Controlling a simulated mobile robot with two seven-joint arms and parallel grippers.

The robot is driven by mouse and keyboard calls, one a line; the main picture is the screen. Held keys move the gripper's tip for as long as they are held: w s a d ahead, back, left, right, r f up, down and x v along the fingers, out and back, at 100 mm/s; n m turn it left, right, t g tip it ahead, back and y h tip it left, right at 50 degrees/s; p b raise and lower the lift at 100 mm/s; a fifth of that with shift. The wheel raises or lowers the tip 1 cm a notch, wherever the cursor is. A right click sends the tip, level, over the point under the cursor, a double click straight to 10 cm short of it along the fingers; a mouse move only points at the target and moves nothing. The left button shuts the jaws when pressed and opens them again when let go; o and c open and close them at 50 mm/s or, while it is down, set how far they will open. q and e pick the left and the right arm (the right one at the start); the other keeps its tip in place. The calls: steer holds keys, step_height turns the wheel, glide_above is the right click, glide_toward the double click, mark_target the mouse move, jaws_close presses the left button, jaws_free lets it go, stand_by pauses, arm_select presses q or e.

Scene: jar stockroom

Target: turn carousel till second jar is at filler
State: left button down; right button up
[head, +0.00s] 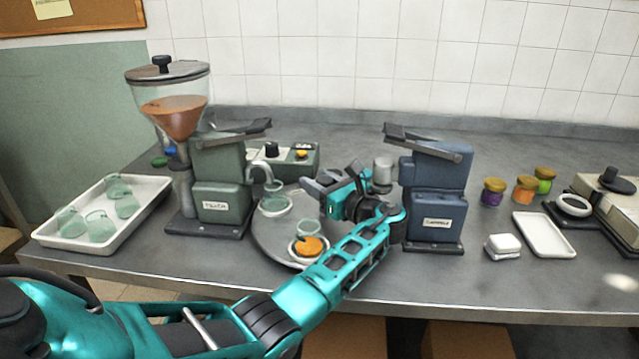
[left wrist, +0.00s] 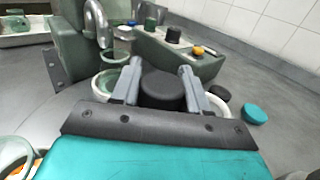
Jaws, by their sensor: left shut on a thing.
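The carousel (head: 268,238) is a round grey plate on the table. One clear jar (head: 274,196) stands on it under the spout of the green filler (head: 222,180). White seat rings (left wrist: 216,106) show around the knob. My right gripper is not in view.
A white tray (head: 150,196) with several clear jars is at the left. The blue machine (head: 436,195) stands close to the right of my gripper. A control box (head: 312,160) is behind the carousel. Small lidded jars, a white tray (head: 543,235) and a scale are at the right.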

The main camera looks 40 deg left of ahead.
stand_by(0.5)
arm_select(q)
steer(key=c, duration=0.7)
jaws_free()
steer(key=shift+o, duration=0.2)
steer(key=v, duration=1.3)
steer(key=shift+f, duration=0.1)
